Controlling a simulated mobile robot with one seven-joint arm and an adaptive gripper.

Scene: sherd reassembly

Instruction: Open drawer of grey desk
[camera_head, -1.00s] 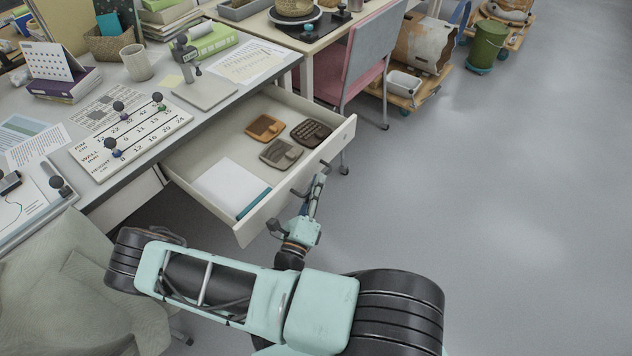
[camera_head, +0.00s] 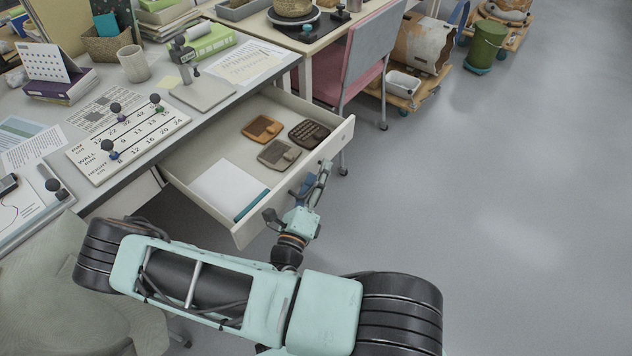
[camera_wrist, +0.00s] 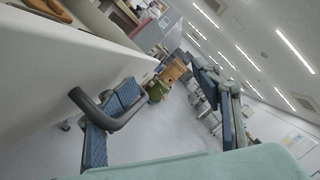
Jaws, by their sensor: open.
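The drawer (camera_head: 176,177) of the grey desk (camera_head: 84,196) stands pulled out. In it lie a white sheet or pad with a teal edge (camera_head: 228,188) and three small brown and dark pieces (camera_head: 277,154). My gripper (camera_head: 298,190) is open at the outer side of the drawer front, close to the handle. In the wrist view the dark bar handle (camera_wrist: 110,112) on the white drawer front (camera_wrist: 60,70) shows beside a blue-padded finger. I cannot tell whether the finger touches the handle.
A pink and grey chair (camera_head: 368,62) stands beyond the drawer's far end. A grey-green draped chair (camera_head: 65,275) is at lower left. The desktop holds a marked board (camera_head: 128,135), a mug (camera_head: 134,64) and papers. The floor (camera_head: 520,220) to the right is clear.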

